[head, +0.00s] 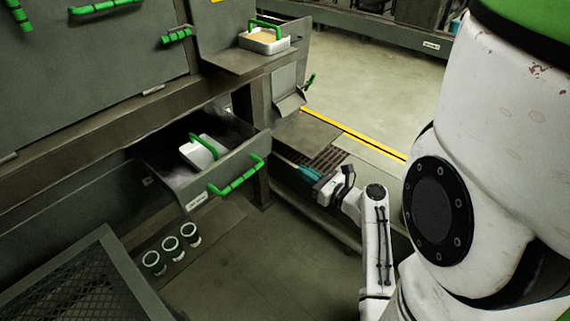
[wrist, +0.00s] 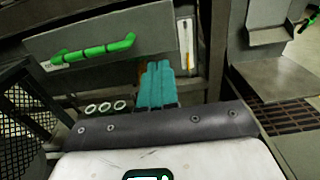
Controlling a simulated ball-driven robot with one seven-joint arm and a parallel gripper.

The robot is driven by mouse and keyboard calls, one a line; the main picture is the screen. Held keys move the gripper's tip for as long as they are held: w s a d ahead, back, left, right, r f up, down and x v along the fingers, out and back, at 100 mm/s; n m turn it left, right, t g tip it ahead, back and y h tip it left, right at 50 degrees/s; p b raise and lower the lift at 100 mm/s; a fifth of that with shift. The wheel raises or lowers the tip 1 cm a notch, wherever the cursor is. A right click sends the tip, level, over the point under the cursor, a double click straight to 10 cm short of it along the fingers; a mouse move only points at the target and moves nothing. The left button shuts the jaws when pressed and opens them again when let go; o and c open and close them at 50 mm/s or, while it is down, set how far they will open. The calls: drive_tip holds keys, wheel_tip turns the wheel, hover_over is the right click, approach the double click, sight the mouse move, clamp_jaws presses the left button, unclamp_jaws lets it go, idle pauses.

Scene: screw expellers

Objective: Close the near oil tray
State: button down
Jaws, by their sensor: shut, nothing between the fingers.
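The oil tray (head: 184,187) is a grey metal drawer pulled out of the machine at centre left in the head view. Its green bar handle (head: 237,177) is on the front face. A white container with a green handle (head: 200,150) sits inside it. In the wrist view the tray front (wrist: 160,32) and its handle (wrist: 92,49) show at upper left. My gripper (head: 297,168) has teal fingers, shut and empty, to the right of the tray and apart from the handle. The fingers also show in the wrist view (wrist: 155,84), below and right of the handle.
Several white-and-dark cups (head: 172,248) stand on a low plate below the tray. A mesh-topped stand (head: 75,285) is at lower left. A white box (head: 264,41) with tan contents sits on an upper shelf. A floor grate (head: 327,158) lies near my gripper. Open floor lies in front of the tray.

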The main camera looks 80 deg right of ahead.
sight(264, 147)
drive_tip(key=x, duration=1.3)
drive_tip(key=shift+w+d, duration=0.15)
drive_tip(key=shift+w, duration=0.2)
